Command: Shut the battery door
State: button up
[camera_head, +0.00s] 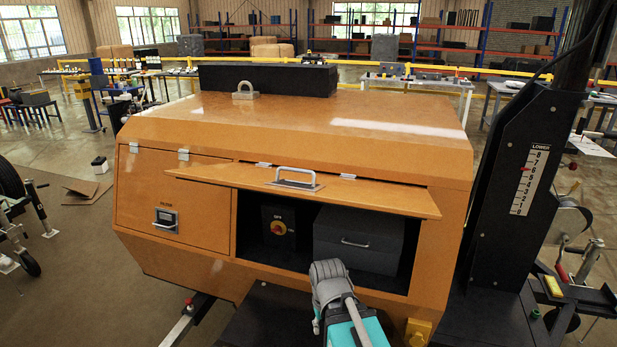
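The battery door (370,194) is an orange panel on the front of the orange light tower cabinet (290,120). It is hinged along its top edge and stands open, swung up and outward to nearly level. A metal handle (296,177) sits on its upper face. Below it the compartment is open. It holds a dark grey battery box (357,240) with a handle and a red and yellow switch (278,227). Grey and teal parts of my arm rise from the bottom centre, in front of the opening. I cannot make out my gripper's fingers.
A closed orange filter door (172,200) is left of the compartment. A black mast (520,190) with a number scale stands close on the right. A yellow outlet box (418,331) is at the lower right. Floor (95,250) shows open at the left.

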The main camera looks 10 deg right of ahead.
aim_at(346, 190)
jog(key=u, duration=0.4)
jog(key=k, duration=1)
jog(key=z, duration=0.15)
